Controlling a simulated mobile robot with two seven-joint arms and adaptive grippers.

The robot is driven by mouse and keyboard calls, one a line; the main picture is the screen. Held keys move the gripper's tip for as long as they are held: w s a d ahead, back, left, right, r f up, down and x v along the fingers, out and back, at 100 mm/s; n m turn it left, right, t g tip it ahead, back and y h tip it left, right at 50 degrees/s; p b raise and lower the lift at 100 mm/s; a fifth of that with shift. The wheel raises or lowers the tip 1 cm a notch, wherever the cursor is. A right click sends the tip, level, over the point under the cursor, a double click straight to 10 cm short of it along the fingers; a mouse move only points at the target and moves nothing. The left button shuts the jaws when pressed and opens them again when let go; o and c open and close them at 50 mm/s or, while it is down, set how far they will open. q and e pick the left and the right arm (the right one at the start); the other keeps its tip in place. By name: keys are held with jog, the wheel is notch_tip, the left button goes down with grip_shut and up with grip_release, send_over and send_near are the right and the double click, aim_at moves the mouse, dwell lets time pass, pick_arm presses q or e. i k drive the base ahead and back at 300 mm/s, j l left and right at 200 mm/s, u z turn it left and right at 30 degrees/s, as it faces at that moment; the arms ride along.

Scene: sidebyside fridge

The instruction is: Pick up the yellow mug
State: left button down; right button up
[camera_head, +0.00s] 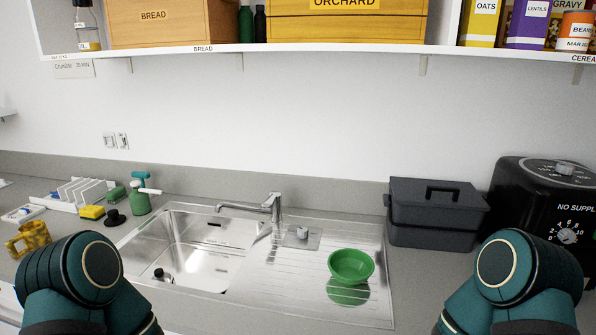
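The yellow mug (28,238) stands on the grey counter at the far left of the head view, near the front edge. It has a darker mottled pattern, and its handle seems to point left. Part of my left arm is just to its right and below it; I cannot tell whether it covers any of the mug. Only rounded teal links of my two arms show at the bottom left and bottom right. Neither gripper is in view.
A sink (190,250) with a tap (272,207) lies right of the mug. A green bowl (351,266) sits on the drainboard. A yellow sponge (92,212), green spray bottle (139,200) and white rack (80,192) stand behind the mug. A dark grey box (435,212) is at right.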

aim_at(35, 235)
jog(key=u, duration=1.6)
jog(key=i+j+z, duration=0.1)
jog(key=z, duration=0.4)
jog(key=i+j+z, duration=0.1)
jog(key=z, duration=0.4)
jog(key=j+z, duration=0.15)
jog(key=z, duration=0.35)
jog(key=i+j, duration=0.1)
jog(key=j, duration=0.3)
jog(key=i+j+u, duration=0.15)
jog(key=j, duration=0.7)
jog(key=i+j+u, duration=0.15)
jog(key=j, duration=0.25)
jog(key=i+j, duration=0.15)
jog(key=j, duration=0.2)
jog(key=i+j+u, duration=0.15)
jog(key=j, duration=0.25)
